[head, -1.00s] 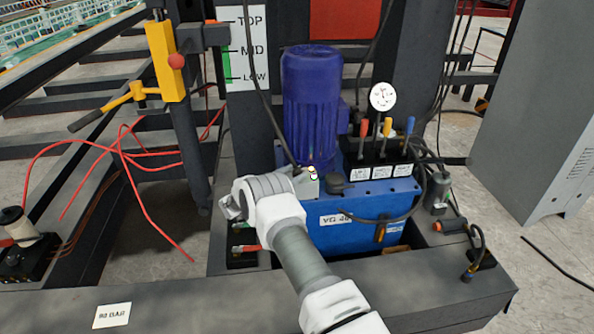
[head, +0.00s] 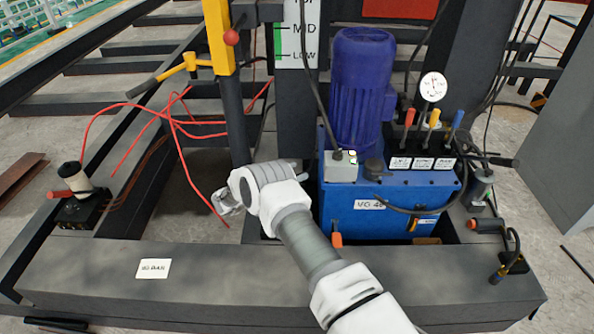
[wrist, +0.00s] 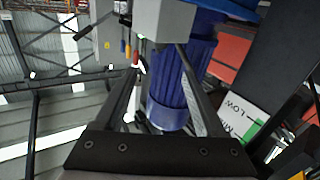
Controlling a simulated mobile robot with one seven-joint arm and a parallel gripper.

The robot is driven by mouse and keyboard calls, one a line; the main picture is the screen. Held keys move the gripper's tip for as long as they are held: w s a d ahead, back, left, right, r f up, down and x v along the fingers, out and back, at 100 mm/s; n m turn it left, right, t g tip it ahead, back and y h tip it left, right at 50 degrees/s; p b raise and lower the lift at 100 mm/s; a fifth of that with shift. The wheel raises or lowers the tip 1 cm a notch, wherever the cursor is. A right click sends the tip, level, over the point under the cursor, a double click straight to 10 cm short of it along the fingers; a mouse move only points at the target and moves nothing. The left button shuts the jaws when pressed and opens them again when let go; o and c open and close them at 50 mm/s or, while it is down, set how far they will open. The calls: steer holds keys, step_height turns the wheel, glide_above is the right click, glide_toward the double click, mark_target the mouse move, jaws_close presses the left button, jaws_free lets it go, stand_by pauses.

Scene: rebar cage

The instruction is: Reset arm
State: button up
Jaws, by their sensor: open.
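My gripper (head: 228,205) is at the end of my white and grey arm, low in front of the machine and left of the blue hydraulic unit in the head view. In the wrist view its two dark fingers (wrist: 160,85) stand apart with nothing held between them. Behind them show the blue motor (wrist: 172,112) and a grey box (wrist: 163,20), both beyond the fingers. The fingertips are small and partly hidden by the wrist in the head view.
The blue hydraulic unit (head: 350,210) carries a motor (head: 360,85), a gauge (head: 432,87) and three coloured levers (head: 433,118). Red wires (head: 175,128) hang left of my gripper. A dark beam (head: 240,275) runs along the front.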

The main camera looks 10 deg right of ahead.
steer(key=w+a+r+n+t+y, duration=0.2)
steer(key=w+r+t+y, duration=0.3)
steer(key=r, duration=0.5)
steer(key=w+a+r+n+t+y, duration=0.25)
steer(key=w+r, duration=0.35)
steer(key=r, duration=0.3)
steer(key=s+a+r+n+t+y, duration=0.15)
steer(key=r+y, duration=0.25)
steer(key=r, duration=0.4)
steer(key=s+a+r+n+y, duration=0.2)
steer(key=s+r+n+y, duration=0.1)
steer(key=r, duration=0.5)
steer(key=s+r+n+g+y, duration=0.2)
steer(key=s, duration=0.7)
steer(key=s+r+n+g+y, duration=0.2)
steer(key=s+r+y, duration=0.1)
steer(key=s, duration=0.7)
steer(key=s+d+f+g+h+p, duration=0.1)
steer(key=s+d+f+g, duration=0.3)
steer(key=s, duration=1)
steer(key=s+d+f+g+h, duration=0.2)
steer(key=s+d+f, duration=0.3)
steer(key=s, duration=1)
step_height(320, 180, up, 24)
steer(key=p, duration=2.3)
steer(key=shift+w+d+r, duration=0.15)
steer(key=shift+w+d, duration=0.05)
steer(key=shift+w, duration=0.1)
